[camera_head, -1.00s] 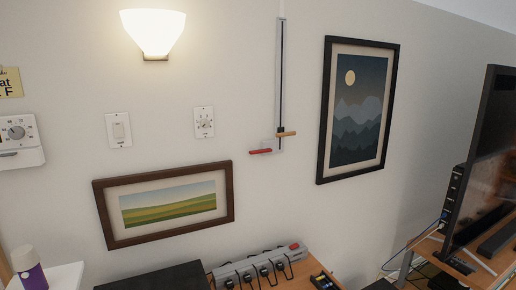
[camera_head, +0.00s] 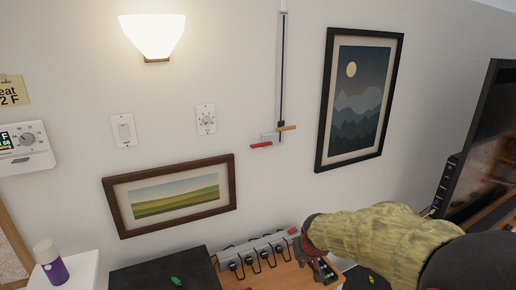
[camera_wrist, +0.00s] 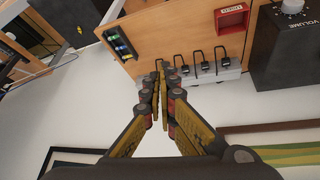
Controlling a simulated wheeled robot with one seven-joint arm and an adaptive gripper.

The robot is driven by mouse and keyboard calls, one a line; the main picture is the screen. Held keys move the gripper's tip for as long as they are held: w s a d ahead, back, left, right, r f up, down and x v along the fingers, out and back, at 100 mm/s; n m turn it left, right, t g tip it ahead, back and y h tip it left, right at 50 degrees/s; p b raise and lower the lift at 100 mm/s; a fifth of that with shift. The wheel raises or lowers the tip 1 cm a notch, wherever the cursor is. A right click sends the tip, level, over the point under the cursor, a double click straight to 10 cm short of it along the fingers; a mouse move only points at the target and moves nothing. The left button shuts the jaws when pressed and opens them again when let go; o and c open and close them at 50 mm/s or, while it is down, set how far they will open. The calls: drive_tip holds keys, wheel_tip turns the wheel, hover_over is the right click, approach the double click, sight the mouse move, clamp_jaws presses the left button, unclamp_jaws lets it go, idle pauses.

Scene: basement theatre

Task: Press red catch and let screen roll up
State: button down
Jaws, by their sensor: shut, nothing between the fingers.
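The red catch (camera_head: 261,145) is a short red lever on the wall, at the lower left of a narrow vertical track (camera_head: 283,60). A tan wooden handle (camera_head: 286,128) sits just above and right of it. No screen is clearly identifiable. My gripper (camera_wrist: 164,68) is shut and empty in the wrist view, its fingertips together, pointing toward the wooden desk and power strip. In the head view my arm comes in from the lower right, its end well below and right of the catch. The catch does not show in the wrist view.
A power strip (camera_head: 256,252) with several plugs lies on the wooden desk (camera_head: 286,273). Framed pictures flank the catch: a mountain one (camera_head: 355,100) and a landscape one (camera_head: 175,195). A television (camera_head: 485,140) stands at the right. The wall around the catch is bare.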

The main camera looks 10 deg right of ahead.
drive_tip(key=w+r+n+t+y+p, duration=0.1)
drive_tip(key=w+r+t+p, duration=0.2)
drive_tip(key=w, duration=1.1)
drive_tip(key=w+r+t+y+p, duration=0.1)
drive_tip(key=w+r+t, duration=0.4)
drive_tip(key=w, duration=0.8)
drive_tip(key=w+a+r+n+t+y, duration=0.1)
drive_tip(key=a+r+t+y, duration=0.1)
drive_tip(key=r, duration=0.6)
drive_tip(key=w+a+r+n+t+y, duration=0.1)
drive_tip(key=a+r+t+y, duration=0.1)
drive_tip(key=r+t, duration=0.3)
wheel_tip(320, 180, up, 4)
drive_tip(key=shift+w+a+r+t+y, duration=0.15)
drive_tip(key=shift+w+a+t+y, duration=0.2)
drive_tip(key=shift+a, duration=0.35)
